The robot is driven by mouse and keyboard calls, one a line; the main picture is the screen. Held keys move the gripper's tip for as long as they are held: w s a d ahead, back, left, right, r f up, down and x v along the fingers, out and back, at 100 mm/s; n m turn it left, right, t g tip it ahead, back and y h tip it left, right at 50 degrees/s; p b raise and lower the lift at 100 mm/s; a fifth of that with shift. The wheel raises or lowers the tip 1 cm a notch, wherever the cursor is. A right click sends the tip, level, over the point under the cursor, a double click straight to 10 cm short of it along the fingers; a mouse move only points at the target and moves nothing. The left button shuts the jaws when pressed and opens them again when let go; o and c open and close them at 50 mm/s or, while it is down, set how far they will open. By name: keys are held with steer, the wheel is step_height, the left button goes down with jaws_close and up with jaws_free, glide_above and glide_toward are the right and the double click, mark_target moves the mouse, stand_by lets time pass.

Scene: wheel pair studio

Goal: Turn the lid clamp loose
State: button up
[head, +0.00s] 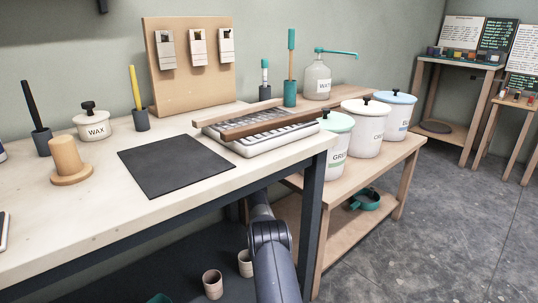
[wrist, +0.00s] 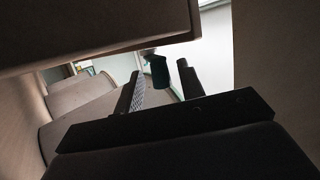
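No part is clearly marked as a lid clamp. White lidded tubs stand on the side bench: one with a pale green lid (head: 336,122), one with a white lid (head: 366,107) and one with a blue lid (head: 396,97). My gripper (wrist: 160,84) shows in the wrist view with its two dark fingers apart. A dark green cylindrical thing (wrist: 160,72) shows beyond the fingers. My gripper is hidden in the head view.
The white worktable (head: 60,225) holds a black mat (head: 175,162), a wooden stand (head: 68,160) and a tray with wooden bars (head: 262,132). Small pots (head: 213,284) sit below it. Pale beams or panels (wrist: 90,30) crowd my gripper. Grey floor (head: 440,220) is clear at right.

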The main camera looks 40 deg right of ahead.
steer(key=p+v, duration=0.3)
steer(key=v, duration=0.7)
steer(key=shift+a+f, duration=0.1)
